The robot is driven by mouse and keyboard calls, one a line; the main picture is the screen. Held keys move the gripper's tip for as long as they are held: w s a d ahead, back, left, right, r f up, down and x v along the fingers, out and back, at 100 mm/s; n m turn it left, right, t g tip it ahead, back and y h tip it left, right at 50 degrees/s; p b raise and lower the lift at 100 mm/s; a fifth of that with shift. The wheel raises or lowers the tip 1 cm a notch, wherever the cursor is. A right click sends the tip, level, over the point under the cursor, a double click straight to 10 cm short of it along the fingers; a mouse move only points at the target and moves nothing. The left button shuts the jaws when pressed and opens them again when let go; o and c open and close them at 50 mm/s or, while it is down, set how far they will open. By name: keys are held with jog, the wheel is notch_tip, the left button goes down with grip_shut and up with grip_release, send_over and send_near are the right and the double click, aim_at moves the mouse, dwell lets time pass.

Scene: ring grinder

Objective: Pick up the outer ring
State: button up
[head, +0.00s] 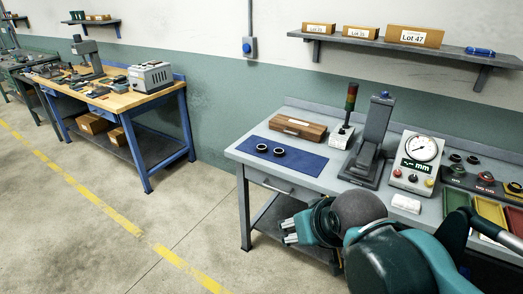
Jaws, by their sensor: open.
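Two small dark rings lie side by side on a blue mat (285,163) at the left of the grey workbench (236,151): a left ring (262,148) and a right ring (279,152). I cannot tell which one is the outer ring. More dark round parts (456,158) sit at the bench's right end, too small to identify. My gripper (288,231) is open and empty. In the picture it is below the mat, in front of the bench's front edge, apart from the rings. My teal arm hides part of the bench's lower front.
A wooden box (298,127) stands behind the mat. A light tower (349,104), a grey press-like stand (369,145) and a dial gauge unit (417,158) stand to the right. Red (487,209) and green (456,201) bins are at the right. A shelf hangs above.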

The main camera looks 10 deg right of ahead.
jog(key=w+r+n+g+p, duration=0.1)
jog(key=w+r+n+p, duration=0.1)
jog(key=w+r, duration=0.4)
jog(key=w+r+n+g+p, duration=0.1)
jog(key=w+r+n+p, duration=0.1)
jog(key=w+r, duration=0.5)
jog(key=w+d+n+g+p, duration=0.2)
jog(key=w+n+p, duration=0.25)
jog(key=w, duration=1.65)
jog(key=w+f+n+g+h+p, duration=0.1)
jog(key=w+f+n+p, duration=0.3)
jog(key=w, duration=1.3)
jog(key=w+d+f+n+g+p, duration=0.1)
jog(key=w+f+n, duration=0.4)
jog(key=w+f, duration=0.7)
notch_tip(320, 180, down, 3)
jog(key=shift+w+f+g+p, duration=0.1)
jog(key=shift+w+g+p, duration=0.4)
jog(key=shift+p, duration=0.6)
jog(key=shift+s+d+n, duration=0.1)
jog(key=shift+s+n, duration=0.05)
jog(key=shift+n, duration=0.1)
jog(key=shift+d+f, duration=0.15)
jog(key=shift+f, duration=1.05)
